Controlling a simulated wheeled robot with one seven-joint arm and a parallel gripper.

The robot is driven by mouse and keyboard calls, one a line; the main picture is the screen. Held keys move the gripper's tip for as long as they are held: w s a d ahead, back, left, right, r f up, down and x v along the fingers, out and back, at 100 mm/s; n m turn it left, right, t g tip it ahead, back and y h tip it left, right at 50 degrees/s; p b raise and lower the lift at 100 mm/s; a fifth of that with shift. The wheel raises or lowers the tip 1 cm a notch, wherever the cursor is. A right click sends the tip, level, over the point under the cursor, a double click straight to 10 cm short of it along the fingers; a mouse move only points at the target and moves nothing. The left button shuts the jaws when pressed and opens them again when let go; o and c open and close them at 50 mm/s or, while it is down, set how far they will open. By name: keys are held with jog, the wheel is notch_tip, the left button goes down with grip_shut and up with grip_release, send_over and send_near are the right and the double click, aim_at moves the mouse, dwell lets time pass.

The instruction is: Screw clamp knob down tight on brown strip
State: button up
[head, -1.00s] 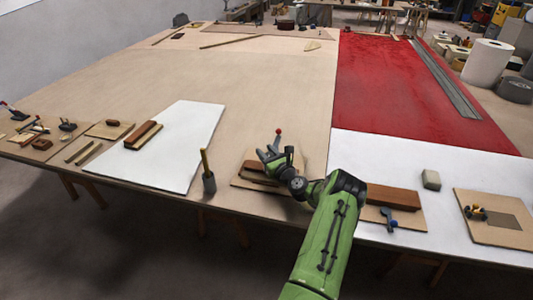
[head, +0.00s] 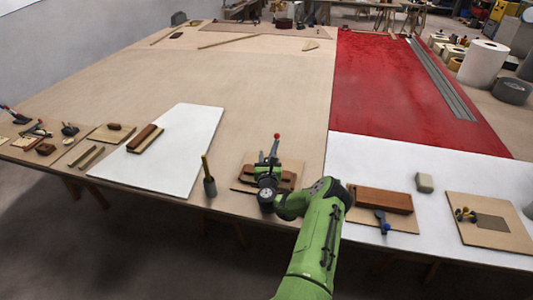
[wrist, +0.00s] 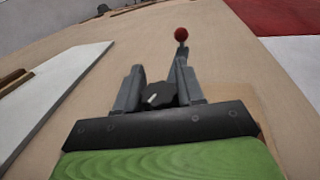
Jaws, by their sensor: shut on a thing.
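My gripper (wrist: 160,92) is shut on a dark lobed knob (wrist: 158,96), with one finger on each side of it. In the head view my gripper (head: 268,160) is over a thin board (head: 240,184) near the table's front edge. The brown strip (head: 287,179) lies on this board, partly hidden by my gripper and wrist. A red ball (head: 277,136) on a grey stalk stands just beyond the gripper; the ball also shows in the wrist view (wrist: 181,34). The rest of the clamp, and whether it touches the strip, are hidden.
A dark pot with an upright handle (head: 209,185) stands close left of the board. A white sheet (head: 190,150) lies farther left. A brown block (head: 382,200) and a blue clamp (head: 381,221) are to the right.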

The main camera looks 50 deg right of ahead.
jog(key=m+g+h, duration=0.2)
jog(key=g, duration=0.1)
jog(key=m+g, duration=0.1)
jog(key=g, duration=0.1)
jog(key=shift+s+d+f+m+h, duration=0.1)
jog(key=shift+s+m+h, duration=0.15)
jog(key=shift+m+h, duration=0.15)
jog(key=m+g, duration=0.1)
jog(key=g, duration=0.1)
jog(key=m+g+h+b, duration=0.1)
jog(key=g, duration=0.1)
jog(key=shift+s+d+f+m, duration=0.1)
jog(key=shift+s+m, duration=0.1)
jog(key=shift+m, duration=0.2)
jog(key=m+g+b, duration=0.1)
jog(key=g, duration=0.1)
jog(key=m+g+b, duration=0.1)
jog(key=g+b, duration=0.1)
jog(key=m+g+b, duration=0.1)
jog(key=b, duration=0.1)
jog(key=shift+s+g, duration=0.35)
jog(key=shift+g, duration=0.05)
jog(key=shift+s+m+g+y+b, duration=0.1)
jog(key=shift+m+g+y+b, duration=0.3)
jog(key=shift+m+g+b, duration=0.3)
jog(key=shift+r+g, duration=0.2)
jog(key=shift+g, duration=0.1)
